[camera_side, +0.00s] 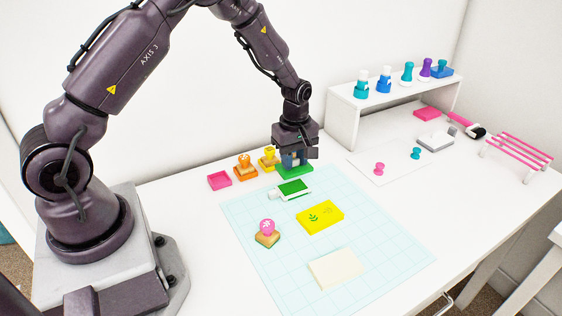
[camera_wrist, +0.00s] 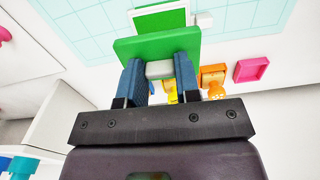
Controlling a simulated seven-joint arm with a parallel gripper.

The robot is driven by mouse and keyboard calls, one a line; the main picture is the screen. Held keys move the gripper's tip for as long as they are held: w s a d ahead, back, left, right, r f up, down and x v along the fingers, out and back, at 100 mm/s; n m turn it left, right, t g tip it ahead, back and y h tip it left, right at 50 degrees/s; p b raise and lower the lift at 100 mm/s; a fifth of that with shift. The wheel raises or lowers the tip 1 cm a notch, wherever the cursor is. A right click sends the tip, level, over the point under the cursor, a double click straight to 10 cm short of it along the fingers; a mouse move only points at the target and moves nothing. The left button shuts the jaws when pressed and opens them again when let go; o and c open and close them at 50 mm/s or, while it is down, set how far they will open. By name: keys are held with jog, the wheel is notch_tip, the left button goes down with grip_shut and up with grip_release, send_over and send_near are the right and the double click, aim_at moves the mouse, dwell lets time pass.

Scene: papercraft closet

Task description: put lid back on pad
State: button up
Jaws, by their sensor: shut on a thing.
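My gripper (camera_wrist: 159,85) points down behind the mat and is shut on a pale grey block on the green lid (camera_wrist: 157,45). In the side view, the lid (camera_side: 295,172) is just below my fingers, near the table; I cannot tell whether it touches the table. The green ink pad (camera_side: 293,189) lies uncovered at the mat's back edge, in front of the lid. Its white frame and green face also show at the top of the wrist view (camera_wrist: 160,18). The lid is apart from the pad in the side view.
On the mat (camera_side: 240,213) are a pink-handled stamp (camera_side: 267,233), a yellow block with green leaf prints (camera_side: 320,217) and a cream block (camera_side: 335,268). Orange (camera_side: 245,167) and yellow stamps (camera_side: 267,159) and a pink tray (camera_side: 219,179) stand left of my gripper. A white shelf (camera_side: 345,117) is at right.

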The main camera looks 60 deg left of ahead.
aim_at(293, 187)
dwell(0.3)
jog(key=shift+f, duration=2.55)
jog(key=shift+f, duration=0.4)
dwell(0.4)
jog(key=o, duration=1.5)
jog(key=shift+r, duration=3)
jog(key=shift+s, duration=0.1)
